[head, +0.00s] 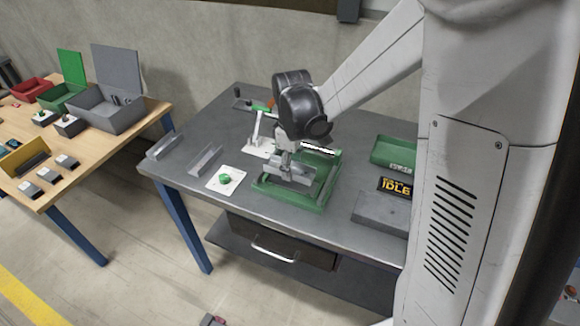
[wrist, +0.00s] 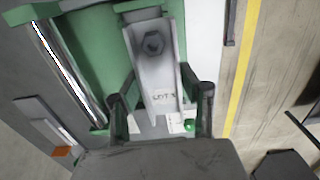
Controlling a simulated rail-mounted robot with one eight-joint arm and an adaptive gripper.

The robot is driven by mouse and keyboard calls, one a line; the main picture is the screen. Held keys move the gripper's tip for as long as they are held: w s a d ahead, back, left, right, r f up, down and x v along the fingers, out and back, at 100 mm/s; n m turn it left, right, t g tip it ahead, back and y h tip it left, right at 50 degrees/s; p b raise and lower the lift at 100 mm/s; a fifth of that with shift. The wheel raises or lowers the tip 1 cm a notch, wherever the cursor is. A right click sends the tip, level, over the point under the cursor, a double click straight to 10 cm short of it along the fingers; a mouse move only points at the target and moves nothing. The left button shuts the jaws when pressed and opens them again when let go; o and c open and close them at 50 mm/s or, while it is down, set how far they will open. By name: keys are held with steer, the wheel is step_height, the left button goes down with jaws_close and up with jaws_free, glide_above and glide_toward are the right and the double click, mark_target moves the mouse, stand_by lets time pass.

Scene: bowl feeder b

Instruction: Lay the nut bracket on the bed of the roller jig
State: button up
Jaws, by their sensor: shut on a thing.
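The nut bracket (wrist: 152,75) is a pale grey open channel with a dark hex nut in its far end and small lettering on its floor. My gripper (wrist: 157,82) has one finger on each side of it, shut on its walls. The roller jig (head: 322,196) is a green frame on the grey table; it also shows in the wrist view (wrist: 88,40), with a shiny roller (wrist: 62,65) left of the bracket. In the head view my gripper (head: 288,171) and the bracket (head: 296,178) are over the jig. I cannot tell whether the bracket touches the bed.
A white plate with a green button (head: 225,179) lies left of the jig. Two grey channel pieces (head: 205,160) lie farther left. A white upright fixture (head: 257,140) stands behind. A green tray (head: 392,152), an IDLE display (head: 395,187) and a grey block (head: 380,213) are at right.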

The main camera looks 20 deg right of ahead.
mark_target(295, 170)
steer(key=shift+w+d+f, duration=0.4)
steer(key=shift+d+f, duration=0.2)
steer(key=shift+d, duration=0.1)
steer(key=shift+f, duration=1.85)
steer(key=shift+f, duration=0.1)
steer(key=shift+f, duration=0.1)
steer(key=o, duration=1.3)
steer(key=shift+o, duration=0.2)
steer(key=shift+r, duration=0.2)
